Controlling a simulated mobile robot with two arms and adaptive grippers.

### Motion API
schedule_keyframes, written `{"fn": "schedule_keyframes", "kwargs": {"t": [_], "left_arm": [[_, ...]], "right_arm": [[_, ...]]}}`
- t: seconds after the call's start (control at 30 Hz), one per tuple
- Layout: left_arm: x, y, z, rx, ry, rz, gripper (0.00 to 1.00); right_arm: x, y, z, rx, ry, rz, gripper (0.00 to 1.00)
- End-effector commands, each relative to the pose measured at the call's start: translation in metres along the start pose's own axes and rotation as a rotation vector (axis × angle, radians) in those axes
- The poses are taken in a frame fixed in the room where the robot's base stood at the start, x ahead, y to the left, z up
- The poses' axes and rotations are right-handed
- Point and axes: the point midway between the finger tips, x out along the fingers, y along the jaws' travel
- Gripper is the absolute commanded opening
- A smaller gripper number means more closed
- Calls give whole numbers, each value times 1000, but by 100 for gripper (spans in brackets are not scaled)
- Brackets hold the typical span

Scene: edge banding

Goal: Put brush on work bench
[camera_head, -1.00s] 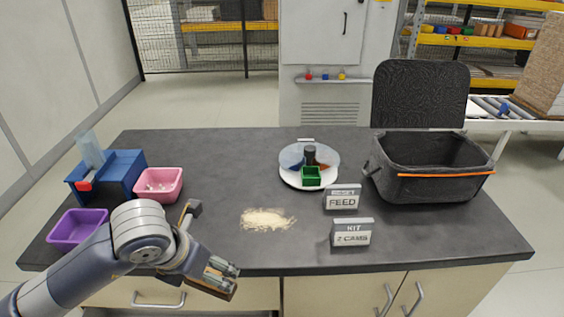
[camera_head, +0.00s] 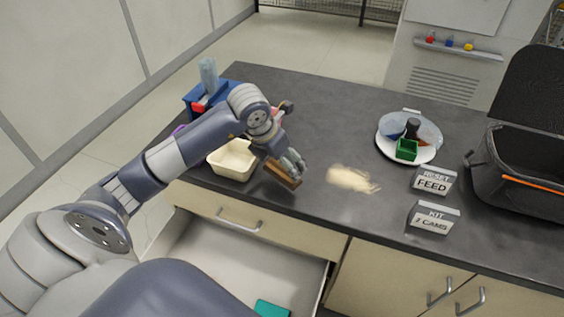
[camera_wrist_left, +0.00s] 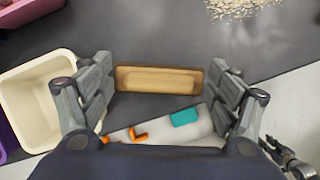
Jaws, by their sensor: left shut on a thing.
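The brush (camera_head: 283,174) is a brown wooden block. My left gripper (camera_head: 291,166) is shut on it, at the front edge of the work bench (camera_head: 310,120). In the left wrist view the brush (camera_wrist_left: 158,79) lies level between the two fingers (camera_wrist_left: 160,82), one at each end. Whether its underside touches the bench top I cannot tell. A dark jointed part, apparently my right gripper (camera_wrist_left: 288,158), shows at the lower right of the wrist view; its fingers are not clear.
A cream bin (camera_head: 232,160) stands left of the brush. A pale pile of shavings (camera_head: 352,179) lies to its right. Below, a drawer (camera_head: 225,262) is open with a teal item (camera_head: 271,308) inside. Signs (camera_head: 433,180) and a round tray (camera_head: 408,158) stand farther right.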

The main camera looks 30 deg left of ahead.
Motion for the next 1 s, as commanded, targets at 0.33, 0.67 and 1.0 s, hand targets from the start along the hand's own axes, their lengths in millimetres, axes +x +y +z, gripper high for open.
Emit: {"fn": "schedule_keyframes", "kwargs": {"t": [0.33,0.67,1.0], "left_arm": [[18,11,2,-1,4,-3,56],[38,11,-5,1,-1,-1,56],[40,11,-7,1,0,-1,100]], "right_arm": [[-10,0,-1,0,0,0,30],[-14,0,-2,0,1,0,30],[-11,0,-1,0,1,0,30]]}}
